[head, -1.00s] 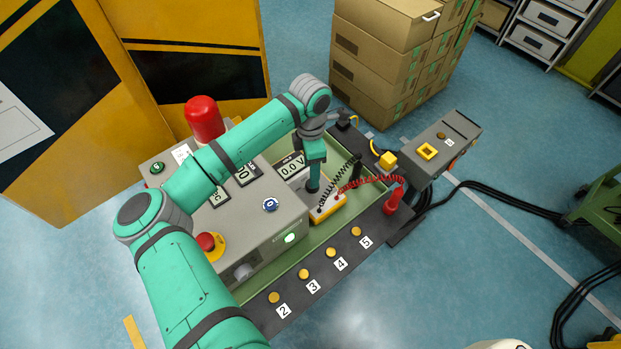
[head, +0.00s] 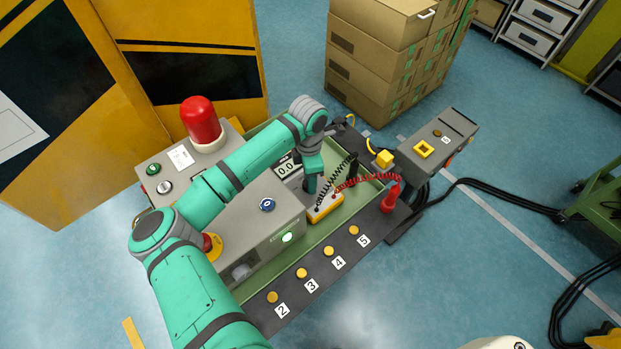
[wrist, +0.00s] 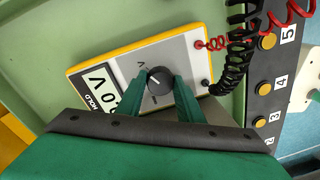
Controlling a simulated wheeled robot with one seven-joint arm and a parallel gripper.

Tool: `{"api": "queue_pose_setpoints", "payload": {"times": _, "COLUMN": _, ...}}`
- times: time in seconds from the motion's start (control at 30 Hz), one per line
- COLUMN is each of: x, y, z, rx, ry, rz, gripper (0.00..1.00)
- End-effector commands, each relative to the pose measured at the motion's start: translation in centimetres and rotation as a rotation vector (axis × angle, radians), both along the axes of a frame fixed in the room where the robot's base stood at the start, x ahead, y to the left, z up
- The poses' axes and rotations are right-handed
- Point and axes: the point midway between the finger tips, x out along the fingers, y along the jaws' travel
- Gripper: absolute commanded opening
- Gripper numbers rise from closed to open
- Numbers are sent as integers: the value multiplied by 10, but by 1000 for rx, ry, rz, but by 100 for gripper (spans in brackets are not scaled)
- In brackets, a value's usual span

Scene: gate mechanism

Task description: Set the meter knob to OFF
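The meter (wrist: 112,62) has a yellow rim, a grey face and a display reading 0.0 V with HOLD beside it. It lies in the green tray, and its yellow edge shows in the head view (head: 327,209). Its round dark knob (wrist: 159,82) carries a pale pointer line aimed to the upper left, roughly towards a V mark. My gripper (wrist: 162,78) has one finger on each side of the knob, apparently touching it. In the head view my gripper (head: 311,188) points down at the meter. The fingers hide part of the dial markings, and I cannot see an OFF label.
Coiled black (wrist: 238,50) and red (wrist: 280,15) leads run beside the meter. Numbered yellow buttons (head: 329,251) line the front ledge. A red probe handle (head: 390,199) stands to the right.

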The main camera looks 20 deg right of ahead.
Motion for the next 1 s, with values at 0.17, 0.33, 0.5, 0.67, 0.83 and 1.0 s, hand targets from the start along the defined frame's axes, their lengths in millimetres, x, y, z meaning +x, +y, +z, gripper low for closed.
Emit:
{"api": "queue_pose_setpoints", "payload": {"times": 0.17, "x": 0, "y": 0, "z": 0, "rx": -1, "ry": -1, "rz": 7, "gripper": 11}}
{"api": "queue_pose_setpoints", "payload": {"times": 0.33, "x": 1, "y": 0, "z": 1, "rx": -1, "ry": -2, "rz": 50, "gripper": 11}}
{"api": "queue_pose_setpoints", "payload": {"times": 0.5, "x": 1, "y": 0, "z": 1, "rx": 0, "ry": -2, "rz": 145, "gripper": 11}}
{"api": "queue_pose_setpoints", "payload": {"times": 0.67, "x": 2, "y": 0, "z": 1, "rx": -2, "ry": -3, "rz": 278, "gripper": 11}}
{"api": "queue_pose_setpoints", "payload": {"times": 0.83, "x": 2, "y": 0, "z": 2, "rx": -3, "ry": -3, "rz": 439, "gripper": 11}}
{"api": "queue_pose_setpoints", "payload": {"times": 1.0, "x": 2, "y": 1, "z": 2, "rx": -4, "ry": -3, "rz": 600, "gripper": 11}}
